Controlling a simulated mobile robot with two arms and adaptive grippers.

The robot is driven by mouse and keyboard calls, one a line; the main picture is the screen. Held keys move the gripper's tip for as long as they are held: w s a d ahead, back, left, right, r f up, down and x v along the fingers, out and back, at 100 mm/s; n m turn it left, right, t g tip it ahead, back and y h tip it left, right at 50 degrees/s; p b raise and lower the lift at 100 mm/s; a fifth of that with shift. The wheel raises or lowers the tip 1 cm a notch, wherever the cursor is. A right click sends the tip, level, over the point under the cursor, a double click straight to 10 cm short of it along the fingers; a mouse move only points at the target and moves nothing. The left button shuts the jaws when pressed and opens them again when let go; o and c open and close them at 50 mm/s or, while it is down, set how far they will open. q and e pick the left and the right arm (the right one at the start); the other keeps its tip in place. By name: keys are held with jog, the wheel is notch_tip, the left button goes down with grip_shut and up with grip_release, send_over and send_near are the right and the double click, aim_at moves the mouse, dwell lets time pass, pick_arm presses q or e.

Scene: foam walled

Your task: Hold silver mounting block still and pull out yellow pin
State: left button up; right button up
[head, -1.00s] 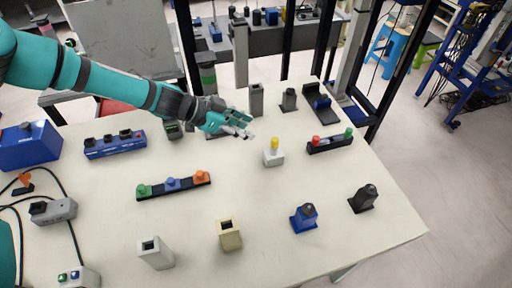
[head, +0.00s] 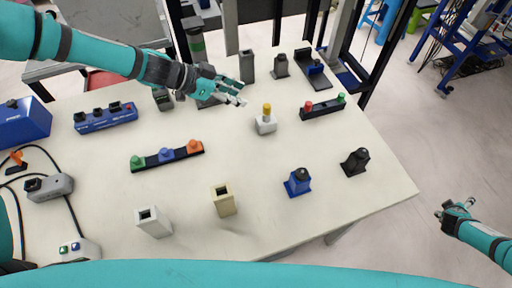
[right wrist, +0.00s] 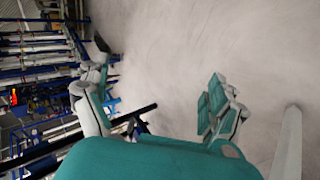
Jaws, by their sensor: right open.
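The silver mounting block (head: 265,126) stands upright on the white table, right of the middle in the head view. The yellow pin (head: 267,109) stands upright in its top. My left gripper (head: 242,94) is just behind and left of the block, with its fingers apart, pointing toward it and not visibly touching it. My right gripper (head: 452,207) is beyond the table's right edge, over the floor, well away from the block. In the right wrist view, its fingers (right wrist: 158,88) are wide apart with only floor between them.
A bar with red and green knobs (head: 322,107) lies right of the block. A blue block (head: 298,183) and a black block (head: 355,163) stand nearer the right edge. A three-knob bar (head: 167,156) and a beige socket (head: 223,201) are to the left. Table (head: 265,155) between is clear.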

aim_at(266, 118)
jog(key=s+d+r+t+h, duration=0.1)
jog(key=d+r+h, duration=0.3)
jog(key=d+r, duration=1.1)
jog(key=w+a+r+n+t+y, duration=0.25)
jog(key=w+a+n+y, duration=0.2)
jog(key=a, duration=0.85)
jog(key=w+a+r+n+t+y, duration=0.25)
jog(key=w+a+n+y, duration=0.2)
jog(key=a, duration=0.75)
jog(key=w+a+r+n+t+y, duration=0.2)
jog(key=w+a+n+t+y, duration=0.3)
jog(key=a, duration=0.8)
jog(key=a+r+n+y, duration=0.3)
jog(key=a+r+n, duration=0.15)
jog(key=a, duration=1.05)
jog(key=a+r+n+y, duration=0.3)
jog(key=a+n, duration=0.2)
jog(key=a, duration=1)
jog(key=s+a+f+n+g+h, duration=0.25)
jog(key=s+a+h, duration=0.2)
jog(key=a, duration=0.35)
jog(key=s+a+f+n+g+h, duration=0.1)
jog(key=s+a+n+h, duration=0.3)
jog(key=a, duration=0.3)
jog(key=shift+m+h, duration=0.55)
jog(key=shift+m, duration=0.05)
jog(key=x, duration=1.6)
jog(key=shift+w+r, duration=0.15)
jog(key=shift+w, duration=0.05)
